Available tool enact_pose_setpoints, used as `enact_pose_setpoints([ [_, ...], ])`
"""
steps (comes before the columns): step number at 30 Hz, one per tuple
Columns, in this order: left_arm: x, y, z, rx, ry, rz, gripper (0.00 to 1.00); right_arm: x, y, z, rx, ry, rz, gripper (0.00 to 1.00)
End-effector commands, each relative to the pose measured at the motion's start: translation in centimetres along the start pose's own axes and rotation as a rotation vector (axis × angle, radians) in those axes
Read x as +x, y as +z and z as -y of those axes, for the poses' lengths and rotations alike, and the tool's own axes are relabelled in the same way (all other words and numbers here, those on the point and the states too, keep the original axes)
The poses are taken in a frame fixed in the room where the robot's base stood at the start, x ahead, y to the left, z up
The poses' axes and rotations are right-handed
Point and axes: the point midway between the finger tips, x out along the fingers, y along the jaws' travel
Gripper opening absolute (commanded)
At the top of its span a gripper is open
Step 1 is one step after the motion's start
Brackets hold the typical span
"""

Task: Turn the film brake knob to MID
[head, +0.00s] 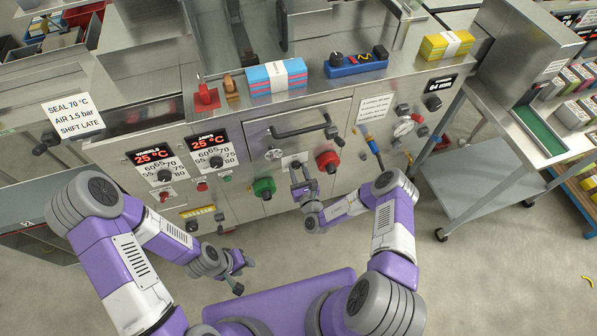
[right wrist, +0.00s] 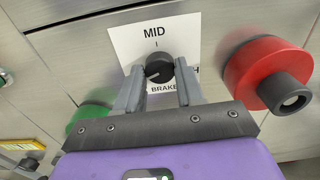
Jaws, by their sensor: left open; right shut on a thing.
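The film brake knob (right wrist: 159,70) is a small black dial on a white label plate (right wrist: 125,42) on the machine's steel front. MID and a tick mark are printed above it, and BRAKE below. The knob's light pointer line appears turned to the left, away from the MID tick. My right gripper (right wrist: 160,80) is shut on the knob, one finger on each side; it also shows in the head view (head: 304,186) at the front panel. The fingers hide part of the label. My left gripper (head: 236,270) is open and empty, low in front of the machine.
A red button (head: 328,161) is close right of the knob, and a green button (head: 264,187) is to the lower left. A door handle (head: 300,132) is above. A steel cart (head: 500,180) stands at right. The floor in front is clear.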

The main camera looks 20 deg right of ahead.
Motion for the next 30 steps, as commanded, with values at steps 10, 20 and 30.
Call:
enact_pose_setpoints([
  [10, -0.2, 0.0, -0.1, 0.000, 0.000, 0.000, 0.43, -0.1, 0.0, 0.0, 0.039, 0.000, -0.001, 0.07],
  [20, -0.8, 0.0, -0.3, 0.000, 0.000, 0.000, 0.43, -0.1, 0.0, 0.0, 0.255, -0.003, -0.002, 0.07],
  [30, -1.5, 0.1, -0.6, 0.000, 0.000, 0.000, 0.43, -0.1, -0.1, 0.0, 0.578, -0.003, -0.003, 0.07],
])
